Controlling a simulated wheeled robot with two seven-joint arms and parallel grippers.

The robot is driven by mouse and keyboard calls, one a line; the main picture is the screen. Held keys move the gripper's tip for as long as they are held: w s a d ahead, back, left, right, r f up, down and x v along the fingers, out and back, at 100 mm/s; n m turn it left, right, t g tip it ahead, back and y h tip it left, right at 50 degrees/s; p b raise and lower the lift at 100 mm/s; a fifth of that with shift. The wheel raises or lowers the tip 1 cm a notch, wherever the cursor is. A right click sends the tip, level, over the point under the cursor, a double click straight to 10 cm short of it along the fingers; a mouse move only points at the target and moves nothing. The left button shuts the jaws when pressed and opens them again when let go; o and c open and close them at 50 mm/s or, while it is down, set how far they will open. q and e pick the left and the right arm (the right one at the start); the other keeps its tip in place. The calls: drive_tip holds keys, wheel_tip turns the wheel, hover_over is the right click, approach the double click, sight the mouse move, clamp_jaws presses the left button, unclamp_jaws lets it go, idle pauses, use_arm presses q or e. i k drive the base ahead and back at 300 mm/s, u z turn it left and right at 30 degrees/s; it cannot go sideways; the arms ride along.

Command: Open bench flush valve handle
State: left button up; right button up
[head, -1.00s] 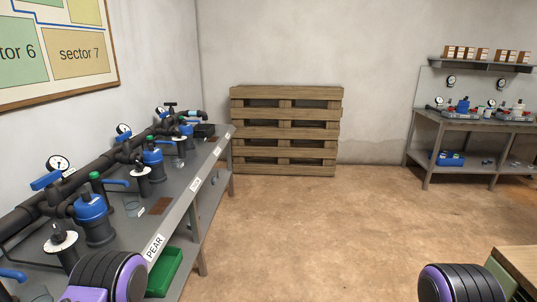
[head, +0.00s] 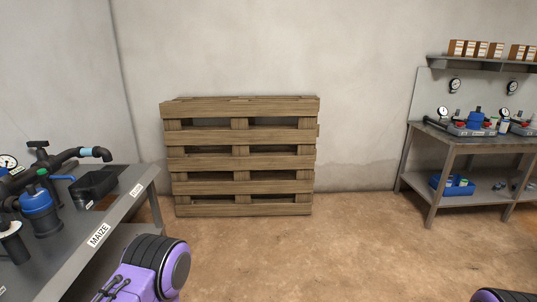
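The long grey manifold bench (head: 128,205) is at the left, with its far end in view and a label reading MAIZE on its edge. On it are a black pipe (head: 55,158) with an elbow end, a blue filter or valve body (head: 39,212), a small blue lever handle (head: 63,178) and a black T-shaped handle (head: 38,143) on top. I cannot tell which handle is the flush valve's. My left arm shows as a purple and black link at the bottom, and a bit of my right arm shows at the bottom right. Neither gripper is in view.
A stack of wooden pallets (head: 240,158) stands against the back wall. A second workbench (head: 465,145) with gauges and fittings is at the right, a blue bin (head: 452,185) on its lower shelf. The floor between is clear.

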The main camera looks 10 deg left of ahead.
sight(38, 144)
drive_tip(key=u, duration=0.55)
drive_tip(key=i, duration=2.25)
drive_tip(key=u, duration=1.05)
